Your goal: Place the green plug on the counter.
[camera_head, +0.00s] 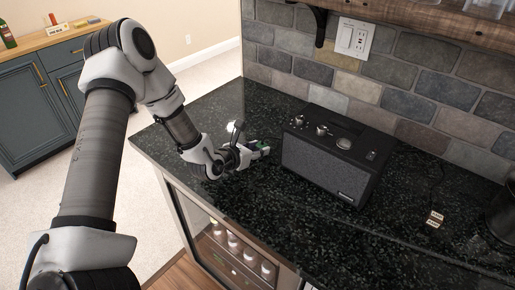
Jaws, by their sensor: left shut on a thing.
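My left gripper (250,149) is low over the dark speckled counter (330,235), just left of a black amplifier. It is shut on the green plug (262,143), of which only a small green part shows at the fingertips. The fingers hide the rest of the plug. I cannot tell whether the plug touches the counter. My right gripper is not in view.
A small tan plug (434,218) lies at the right. The counter's front middle is clear.

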